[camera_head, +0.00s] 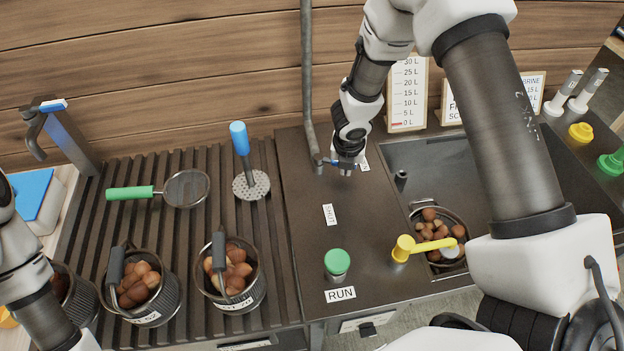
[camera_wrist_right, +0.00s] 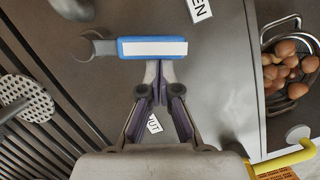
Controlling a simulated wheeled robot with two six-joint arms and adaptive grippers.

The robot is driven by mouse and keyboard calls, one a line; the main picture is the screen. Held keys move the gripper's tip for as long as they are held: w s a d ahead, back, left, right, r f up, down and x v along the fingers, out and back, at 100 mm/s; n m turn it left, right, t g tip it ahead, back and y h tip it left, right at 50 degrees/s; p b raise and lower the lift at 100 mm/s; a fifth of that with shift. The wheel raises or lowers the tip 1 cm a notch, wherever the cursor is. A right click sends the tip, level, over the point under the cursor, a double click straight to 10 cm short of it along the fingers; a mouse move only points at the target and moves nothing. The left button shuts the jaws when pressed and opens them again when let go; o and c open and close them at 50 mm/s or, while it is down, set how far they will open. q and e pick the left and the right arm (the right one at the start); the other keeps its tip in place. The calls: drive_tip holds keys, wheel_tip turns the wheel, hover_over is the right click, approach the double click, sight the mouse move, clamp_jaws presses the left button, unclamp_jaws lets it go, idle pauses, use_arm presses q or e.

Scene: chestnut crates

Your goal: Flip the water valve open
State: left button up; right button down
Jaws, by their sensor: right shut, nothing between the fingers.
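The water valve lever (camera_wrist_right: 152,47) is a blue bar with a white stripe, joined at its left end to a grey pivot (camera_wrist_right: 97,47). The right gripper (camera_wrist_right: 159,72) is shut and empty. Its tips are at the lever's near edge in the wrist view; I cannot tell whether they touch. An OPEN label (camera_wrist_right: 198,9) lies beyond the lever, a SHUT label (camera_head: 330,214) on the near side. My left gripper is out of view.
A grey pipe (camera_head: 307,80) rises behind the valve. A green RUN button (camera_head: 337,262) and a yellow handle (camera_head: 421,246) stand nearer. A basket of chestnuts (camera_head: 412,212) hangs in the sink at right. The panel around the labels is clear.

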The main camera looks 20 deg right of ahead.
drive_tip(key=d+n+p, duration=0.1)
drive_tip(key=w+d+n+p, duration=0.1)
drive_tip(key=n, duration=0.1)
drive_tip(key=shift+w+r+y, duration=0.2)
drive_tip(key=shift+w+y, duration=0.05)
drive_tip(key=shift+y, duration=0.05)
drive_tip(key=shift+w+n+p, duration=0.1)
drive_tip(key=shift+n+p, duration=0.2)
drive_tip(key=shift+w+d+f+p, duration=0.15)
drive_tip(key=shift+w+d+p, duration=0.15)
drive_tip(key=shift+p, duration=0.15)
drive_tip(key=shift+w, duration=0.1)
drive_tip(key=shift+a, duration=0.1)
